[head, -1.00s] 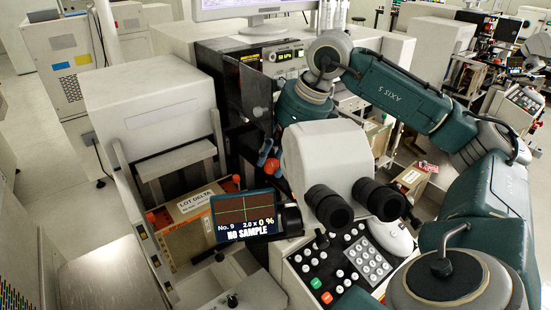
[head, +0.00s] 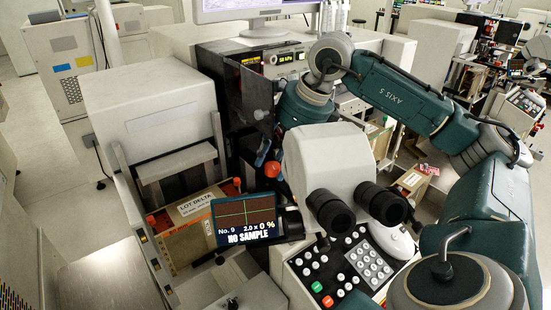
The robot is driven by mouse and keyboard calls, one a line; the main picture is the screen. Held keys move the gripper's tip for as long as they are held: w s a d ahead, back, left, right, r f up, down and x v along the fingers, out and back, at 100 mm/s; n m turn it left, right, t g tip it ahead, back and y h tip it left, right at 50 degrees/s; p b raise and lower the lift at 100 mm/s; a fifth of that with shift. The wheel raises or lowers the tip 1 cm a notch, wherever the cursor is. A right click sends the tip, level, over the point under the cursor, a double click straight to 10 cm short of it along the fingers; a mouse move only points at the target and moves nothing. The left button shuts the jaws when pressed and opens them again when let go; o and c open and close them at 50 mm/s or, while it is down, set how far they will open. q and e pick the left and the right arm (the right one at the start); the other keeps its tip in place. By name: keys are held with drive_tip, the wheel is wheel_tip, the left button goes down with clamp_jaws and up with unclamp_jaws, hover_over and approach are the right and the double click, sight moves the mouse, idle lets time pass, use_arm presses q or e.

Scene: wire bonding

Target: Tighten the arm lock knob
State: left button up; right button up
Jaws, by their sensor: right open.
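My right arm reaches in from the right, over the grey microscope head (head: 328,160), and its wrist points down behind it. My right gripper (head: 277,145) is mostly hidden there and open; its fingertips are hard to make out. A small red-orange knob (head: 272,169) with a blue part (head: 263,151) beside it shows left of the microscope head, close to the gripper. I cannot tell whether the gripper touches the knob, or whether this is the arm lock knob. My left gripper is not in view.
The small screen (head: 245,219) reading "NO SAMPLE" stands below the knob. A "LOT DELTA" box (head: 186,222) is to its left. Black eyepieces (head: 356,206) and a button panel (head: 338,270) are in front. A dark upright panel (head: 256,95) stands behind.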

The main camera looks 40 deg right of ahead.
drive_tip(key=shift+s+a+f, duration=0.1)
drive_tip(key=shift+s+f, duration=0.05)
drive_tip(key=shift+f, duration=0.05)
drive_tip(key=v, duration=0.8)
drive_tip(key=shift+r, duration=0.15)
drive_tip(key=shift+r, duration=0.15)
